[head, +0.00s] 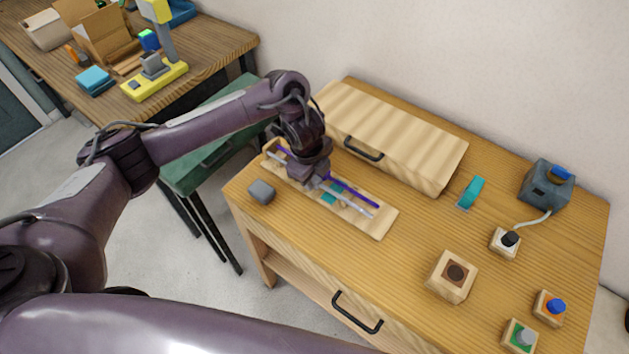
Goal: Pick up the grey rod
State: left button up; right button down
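The grey rod (353,206) lies lengthwise along a light wooden tray (383,225) on the wooden table. A purple rod (362,196) lies beside it, on the side toward the wooden box. My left gripper (318,186) points down over the middle of the tray, at the grey rod. It hides the middle stretch of both rods. Its fingers are small and dark here, so I cannot tell whether they are open or closed around the rod. Teal patches (330,198) show on the tray near the gripper. My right gripper is not in view.
A long wooden box (400,125) with a dark handle stands behind the tray. A grey block (262,191) sits left of the tray. A teal item (470,192), a grey device (546,185) and several button blocks (452,276) stand to the right. The table's front edge is close.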

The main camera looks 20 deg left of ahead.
pick_arm(q)
jog(key=shift+s+f, duration=0.15)
jog(key=shift+f, duration=0.15)
jog(key=c, duration=0.6)
jog(key=shift+c, duration=0.8)
jog(key=shift+r, duration=0.15)
